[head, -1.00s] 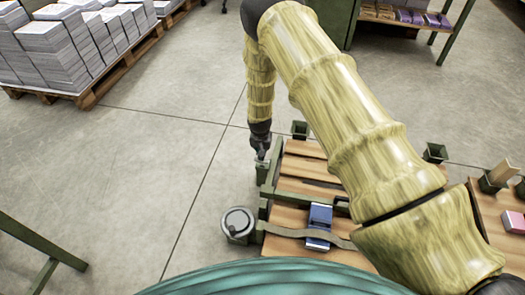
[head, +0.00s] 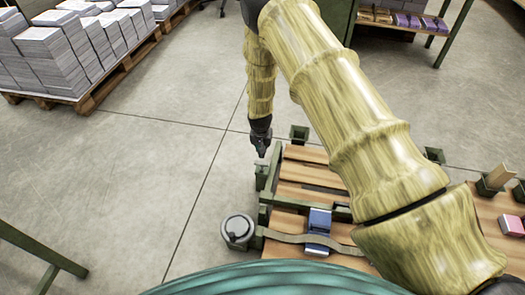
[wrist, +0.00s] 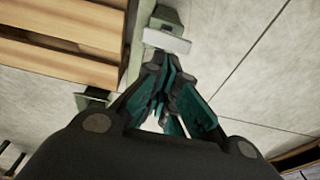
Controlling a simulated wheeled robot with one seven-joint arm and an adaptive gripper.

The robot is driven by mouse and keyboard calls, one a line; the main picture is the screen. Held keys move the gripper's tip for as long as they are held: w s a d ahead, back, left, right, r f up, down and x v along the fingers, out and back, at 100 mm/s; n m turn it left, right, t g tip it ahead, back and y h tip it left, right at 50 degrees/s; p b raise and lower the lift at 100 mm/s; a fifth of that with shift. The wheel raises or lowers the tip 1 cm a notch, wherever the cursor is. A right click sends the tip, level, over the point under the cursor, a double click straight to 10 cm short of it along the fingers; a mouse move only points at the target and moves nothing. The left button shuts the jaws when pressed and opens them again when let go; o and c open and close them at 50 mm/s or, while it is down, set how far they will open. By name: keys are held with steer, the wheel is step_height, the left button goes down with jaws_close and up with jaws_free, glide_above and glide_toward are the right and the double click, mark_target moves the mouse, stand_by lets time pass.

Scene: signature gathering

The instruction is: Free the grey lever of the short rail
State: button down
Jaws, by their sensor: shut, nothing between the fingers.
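A small light grey plate, apparently the grey lever (head: 261,162), sits on top of a green post (head: 261,178) at the left side of the slatted wooden bench in the head view. The lever also shows in the wrist view (wrist: 167,40), just beyond the fingertips. The green short rail (head: 272,172) runs along the bench end beside the post. My gripper (head: 261,151) is shut and empty, pointing down just above the lever. In the wrist view its fingertips (wrist: 168,66) are together close to the lever; whether they touch it I cannot tell.
A strap (head: 285,237) runs from a round grey drum (head: 237,230) under or through a blue block (head: 318,228). Green cups (head: 299,134) stand around the bench. Paper stacks on a pallet (head: 95,98) are at upper left.

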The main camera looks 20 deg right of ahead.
steer(key=s+a+r+p, duration=0.1)
steer(key=s+a+r, duration=0.1)
steer(key=s+r, duration=0.2)
steer(key=shift+s+a+r+p, duration=0.15)
steer(key=shift+r+p, duration=0.2)
steer(key=shift+r, duration=0.1)
steer(key=shift+s+f, duration=0.1)
steer(key=s+d+f+n, duration=0.1)
steer(key=s+d+f, duration=0.15)
steer(key=s, duration=0.85)
steer(key=s+d+f+n+g, duration=0.1)
steer(key=s+f+n, duration=0.15)
steer(key=s, duration=0.85)
steer(key=s+d+f, duration=0.1)
steer(key=s+f, duration=0.2)
steer(key=s, duration=0.8)
steer(key=s+r+n, duration=0.2)
steer(key=s+r, duration=0.2)
steer(key=s, duration=0.7)
step_height(320, 180, up, 26)
steer(key=p, duration=2.7)
steer(key=shift+d+f+g+y, duration=0.2)
steer(key=shift+d+g+y, duration=0.1)
steer(key=shift+y, duration=0.1)
steer(key=shift+f, duration=0.1)
